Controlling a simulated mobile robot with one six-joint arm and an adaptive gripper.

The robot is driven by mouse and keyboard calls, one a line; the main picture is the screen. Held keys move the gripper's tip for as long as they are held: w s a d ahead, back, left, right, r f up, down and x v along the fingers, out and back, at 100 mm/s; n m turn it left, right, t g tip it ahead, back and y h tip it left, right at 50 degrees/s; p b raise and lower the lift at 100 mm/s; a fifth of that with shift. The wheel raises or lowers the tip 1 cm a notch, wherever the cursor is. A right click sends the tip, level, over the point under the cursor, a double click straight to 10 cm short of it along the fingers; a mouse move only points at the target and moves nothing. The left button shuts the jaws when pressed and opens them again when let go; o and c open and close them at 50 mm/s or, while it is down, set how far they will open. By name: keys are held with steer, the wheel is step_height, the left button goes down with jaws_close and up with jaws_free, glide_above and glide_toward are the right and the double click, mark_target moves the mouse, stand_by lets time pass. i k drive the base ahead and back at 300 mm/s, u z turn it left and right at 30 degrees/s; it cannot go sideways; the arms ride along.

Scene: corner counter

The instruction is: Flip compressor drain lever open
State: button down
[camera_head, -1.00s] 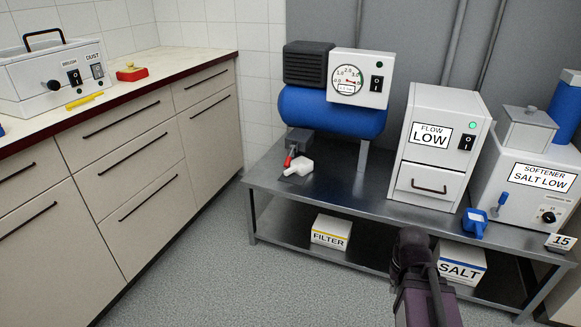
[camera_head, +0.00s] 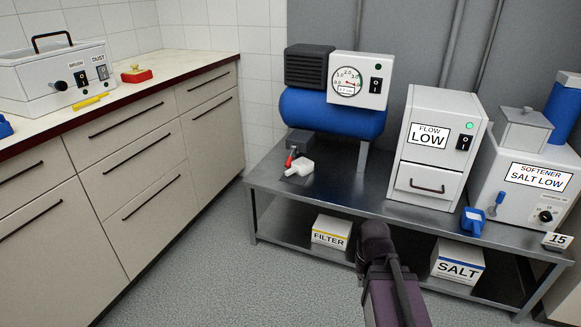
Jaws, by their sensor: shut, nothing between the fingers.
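The compressor has a blue tank (camera_head: 335,115) and stands at the back left of the metal bench. Its drain lever (camera_head: 289,161) is small and red, below the tank's left end. It tilts beside a dark block (camera_head: 300,140) and just above a white piece (camera_head: 301,168). The lever's exact angle is too small to tell. My gripper (camera_head: 374,232) is the dark end of my purple arm, in front of the bench's front edge. It is shut and empty, well apart from the lever to its lower right. Its fingertips do not show clearly.
The bench (camera_head: 340,192) is clear in front of the compressor. A white FLOW LOW unit (camera_head: 433,145), a blue scoop (camera_head: 474,221) and the softener (camera_head: 525,190) stand to the right. FILTER (camera_head: 331,232) and SALT (camera_head: 457,264) boxes sit on the lower shelf. A counter (camera_head: 160,75) borders the left.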

mark_target(289, 161)
steer(key=z, duration=0.05)
steer(key=i, duration=1)
steer(key=u, duration=0.05)
